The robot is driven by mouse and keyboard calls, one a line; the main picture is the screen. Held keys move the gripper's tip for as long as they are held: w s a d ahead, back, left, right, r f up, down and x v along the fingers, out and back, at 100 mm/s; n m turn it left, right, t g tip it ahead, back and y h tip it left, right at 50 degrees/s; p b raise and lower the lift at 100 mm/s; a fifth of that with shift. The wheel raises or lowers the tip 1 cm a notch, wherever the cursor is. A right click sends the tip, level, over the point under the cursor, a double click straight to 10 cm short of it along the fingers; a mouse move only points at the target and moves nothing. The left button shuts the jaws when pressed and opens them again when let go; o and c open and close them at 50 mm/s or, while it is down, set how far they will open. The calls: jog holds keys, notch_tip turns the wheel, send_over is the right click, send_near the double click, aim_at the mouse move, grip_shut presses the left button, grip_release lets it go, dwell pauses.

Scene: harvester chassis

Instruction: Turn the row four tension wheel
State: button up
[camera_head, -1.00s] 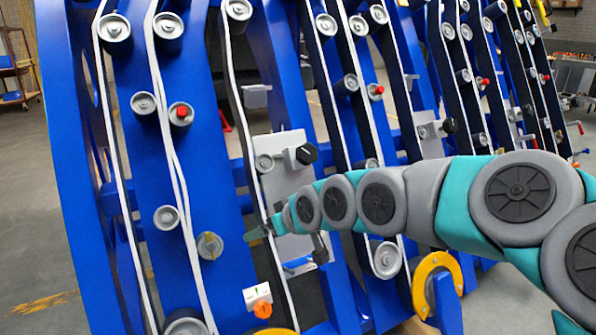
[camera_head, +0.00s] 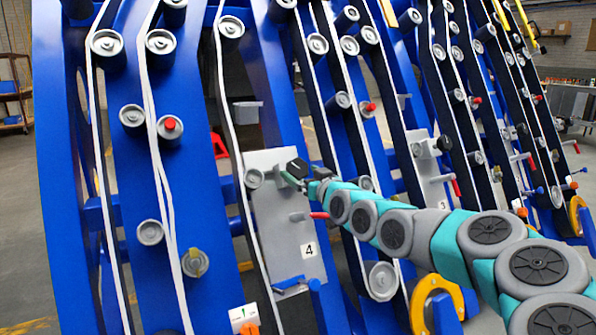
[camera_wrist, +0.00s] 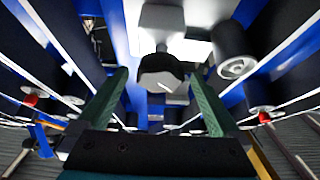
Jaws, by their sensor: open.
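The row four tension wheel is a black knob (camera_head: 297,168) on a grey plate (camera_head: 283,225) labelled 4, in the middle of the head view. My gripper (camera_head: 303,182) is right at the knob, and its tips partly overlap it there. In the wrist view the knob (camera_wrist: 162,72) shows as a dark round face with a small light line, on a light mount. It lies between the tips of my two green fingers (camera_wrist: 160,80). The fingers are apart, with visible space on both sides of the knob. I cannot tell how far the tips reach along it.
A red-tipped lever (camera_head: 318,214) sticks out from the plate just below my gripper. Grey rollers (camera_head: 232,27) and white belts line the blue frames (camera_head: 115,180). A grey roller (camera_wrist: 236,66) is right of the knob in the wrist view. Row three's plate (camera_head: 436,180) stands further right.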

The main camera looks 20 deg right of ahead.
jog(key=shift+w, duration=1.35)
jog(key=shift+a, duration=0.1)
jog(key=c, duration=1.3)
